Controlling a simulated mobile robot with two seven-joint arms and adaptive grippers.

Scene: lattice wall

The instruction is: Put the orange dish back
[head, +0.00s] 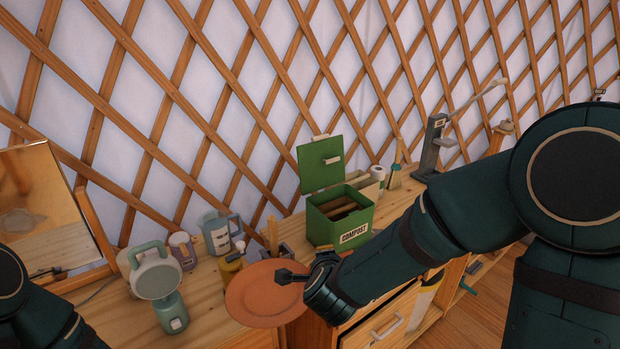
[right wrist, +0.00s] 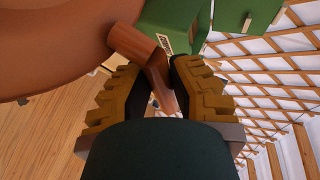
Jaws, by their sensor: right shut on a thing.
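The orange dish (head: 258,296) is a round, shallow, terracotta-coloured plate near the front edge of the wooden counter in the head view. My right gripper (head: 291,276) is at its right side, shut on it. In the right wrist view the dish (right wrist: 50,40) fills the upper left, and a short brown handle-like part (right wrist: 133,42) runs from it between the fingers of my right gripper (right wrist: 157,78). I cannot tell whether the dish touches the counter. Only part of my left arm shows at the lower left; its gripper is out of view.
A green compost bin (head: 325,222) with its lid raised stands behind the dish. A pale green lamp-like device (head: 156,275), a grey-blue jug (head: 217,234) and a yellow bottle (head: 229,267) crowd the left. A mirror (head: 40,210) leans at far left. A drawer front (head: 378,322) is below right.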

